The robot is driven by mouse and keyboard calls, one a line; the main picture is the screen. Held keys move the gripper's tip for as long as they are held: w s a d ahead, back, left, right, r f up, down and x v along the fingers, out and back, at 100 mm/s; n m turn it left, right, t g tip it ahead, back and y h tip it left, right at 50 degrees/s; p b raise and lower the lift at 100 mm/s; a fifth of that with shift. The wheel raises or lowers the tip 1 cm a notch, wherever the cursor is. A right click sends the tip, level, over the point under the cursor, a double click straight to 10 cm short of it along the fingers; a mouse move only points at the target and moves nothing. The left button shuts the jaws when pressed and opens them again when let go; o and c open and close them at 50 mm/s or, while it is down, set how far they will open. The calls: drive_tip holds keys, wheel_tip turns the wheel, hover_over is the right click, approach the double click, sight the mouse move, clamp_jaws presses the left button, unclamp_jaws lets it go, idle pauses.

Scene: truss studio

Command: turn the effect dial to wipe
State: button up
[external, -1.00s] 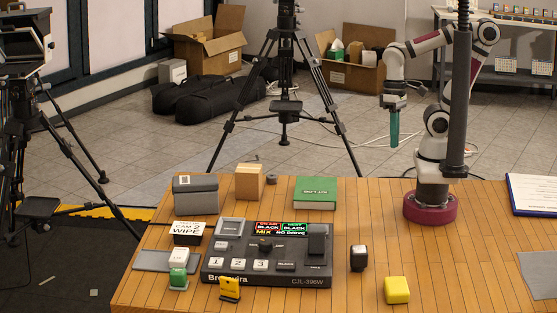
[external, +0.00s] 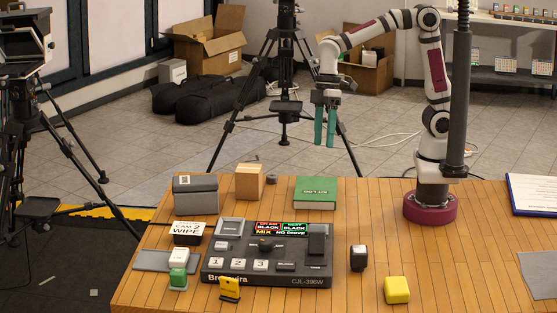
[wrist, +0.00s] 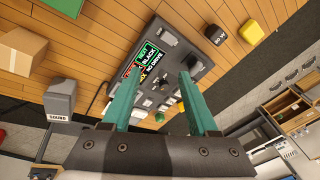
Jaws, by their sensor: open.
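The switcher panel (external: 225,270) is a dark grey console lying on the wooden table, with white numbered buttons and a small screen (external: 281,228) reading black, mix and no drive. The effect dial (external: 265,244) looks like the small dark knob below the screen; its setting is too small to read. A card (external: 189,232) reading "CAM 2 WIPE" stands left of the panel. My gripper (external: 325,146) is open and empty, fingers down, high above the table behind the green box. In the wrist view my gripper (wrist: 166,88) has its teal fingers apart, with the panel (wrist: 190,62) beyond them, partly covered.
A green box (external: 315,193), a tan box (external: 250,182) and a grey box (external: 196,195) stand behind the panel. A black block (external: 358,258) and a yellow block (external: 397,290) are to its right. A yellow stand (external: 230,289) is at its front edge.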

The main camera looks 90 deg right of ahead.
sight(266, 241)
drive_tip(key=shift+o, duration=0.7)
drive_tip(key=w+a+f+n+y, duration=0.1)
drive_tip(key=w+a+f+n, duration=0.5)
drive_tip(key=w+a+n, duration=0.3)
drive_tip(key=w+a, duration=0.2)
drive_tip(key=w, duration=0.1)
drive_tip(key=shift+a, duration=0.35)
drive_tip(key=x, duration=1.5)
drive_tip(key=shift+w+a, duration=0.2)
drive_tip(key=shift+w, duration=0.05)
clamp_jaws()
